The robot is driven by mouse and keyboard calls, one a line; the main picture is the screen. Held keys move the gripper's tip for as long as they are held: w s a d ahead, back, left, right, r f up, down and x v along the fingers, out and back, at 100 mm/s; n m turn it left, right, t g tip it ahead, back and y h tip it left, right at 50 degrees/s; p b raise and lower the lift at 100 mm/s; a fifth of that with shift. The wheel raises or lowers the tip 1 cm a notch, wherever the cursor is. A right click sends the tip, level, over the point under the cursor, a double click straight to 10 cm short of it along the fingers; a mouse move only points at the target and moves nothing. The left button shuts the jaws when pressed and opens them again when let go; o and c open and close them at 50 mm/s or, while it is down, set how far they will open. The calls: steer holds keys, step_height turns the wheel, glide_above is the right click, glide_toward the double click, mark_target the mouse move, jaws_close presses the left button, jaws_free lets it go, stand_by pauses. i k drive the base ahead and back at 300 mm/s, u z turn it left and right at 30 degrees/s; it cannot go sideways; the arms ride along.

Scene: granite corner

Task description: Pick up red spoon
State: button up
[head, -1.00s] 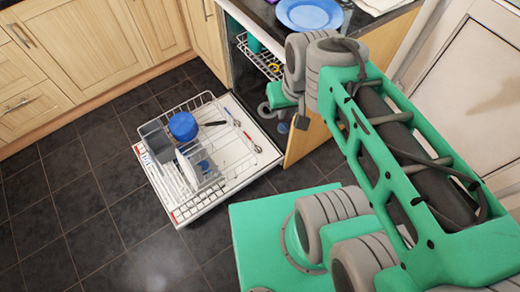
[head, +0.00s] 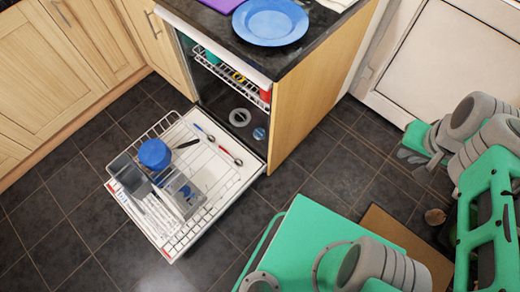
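A small spoon with red on it and a metallic part, likely the red spoon (head: 231,156), lies on the open dishwasher door (head: 232,182), toward its right side. A similar piece of cutlery with a blue handle (head: 204,132) lies just above and left of it. What appears to be my gripper (head: 412,158) is at the right, over the dark floor and well apart from the spoon. Its fingers are too small and dark to tell whether they are open or shut.
A wire rack (head: 205,205) on the door holds a blue bowl (head: 154,154) and a grey basket. A black-handled utensil (head: 187,144) lies nearby. The worktop (head: 318,38) with a blue plate (head: 270,21) overhangs the dishwasher. Dark tiled floor (head: 75,215) is free at left.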

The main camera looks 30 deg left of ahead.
mark_target(238, 161)
steer(key=z, duration=0.1)
steer(key=i, duration=0.5)
steer(key=u, duration=2.6)
steer(key=i, duration=0.5)
steer(key=u, duration=0.1)
